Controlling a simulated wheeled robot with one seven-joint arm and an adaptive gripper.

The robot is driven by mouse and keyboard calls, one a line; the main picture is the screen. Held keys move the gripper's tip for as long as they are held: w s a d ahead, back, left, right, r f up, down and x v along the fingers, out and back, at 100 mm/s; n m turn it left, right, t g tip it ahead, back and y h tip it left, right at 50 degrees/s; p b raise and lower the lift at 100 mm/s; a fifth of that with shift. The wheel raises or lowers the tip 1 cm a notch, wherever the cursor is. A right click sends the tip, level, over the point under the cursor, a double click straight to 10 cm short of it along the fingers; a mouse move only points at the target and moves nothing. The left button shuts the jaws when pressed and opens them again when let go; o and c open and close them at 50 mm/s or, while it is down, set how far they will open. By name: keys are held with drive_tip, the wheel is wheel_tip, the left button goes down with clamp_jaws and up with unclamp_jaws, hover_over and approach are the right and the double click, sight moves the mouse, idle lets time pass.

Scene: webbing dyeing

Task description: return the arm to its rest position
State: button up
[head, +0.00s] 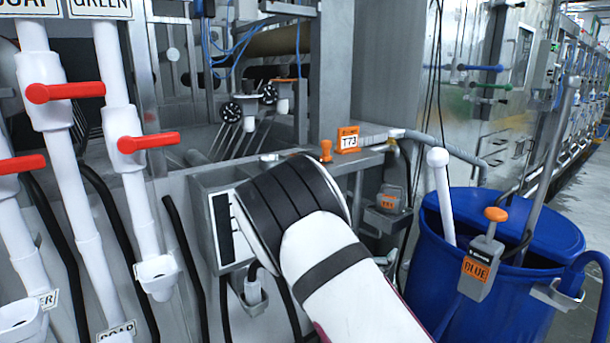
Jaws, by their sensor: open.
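My arm (340,275) reaches up from the bottom edge, right of the picture's middle. It is white with dark bands and ends in view at a thick, black-ribbed joint (292,205). That joint covers part of a grey box with a dark panel (222,228) on the machine front. I cannot tell whether the arm touches the box. My gripper does not show; it is hidden behind the arm or out of the picture.
White pipes with red valve handles (148,142) stand at left. An orange T73 tag (347,140) and an orange-topped stamp (326,150) sit on the machine's ledge. A blue barrel (505,310) with a BLUE-labelled dispenser (480,268) stands at right. Free floor (590,225) shows at far right.

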drive_tip(key=s+d+r+m+g+h, duration=0.1)
drive_tip(key=s+d+r+m+g, duration=0.5)
drive_tip(key=s, duration=0.3)
drive_tip(key=s+d+r+m+g, duration=0.4)
drive_tip(key=s+d+r+m, duration=0.2)
drive_tip(key=s+d+m, duration=0.25)
drive_tip(key=s+r+m+g+y, duration=0.2)
drive_tip(key=s+m+g+y, duration=0.15)
drive_tip(key=s, duration=0.75)
drive_tip(key=s+a+m+t+y, duration=0.1)
drive_tip(key=s+a+m+y, duration=0.4)
drive_tip(key=s, duration=0.7)
drive_tip(key=s+a+m+y, duration=0.35)
drive_tip(key=s+a, duration=0.35)
drive_tip(key=s, duration=0.4)
wheel_tip(320, 180, up, 16)
drive_tip(key=t+p, duration=0.3)
drive_tip(key=p, duration=1.1)
drive_tip(key=shift+s+a+y, duration=0.2)
drive_tip(key=shift+y, duration=0.1)
drive_tip(key=shift+f+n, duration=0.1)
drive_tip(key=shift+n, duration=0.15)
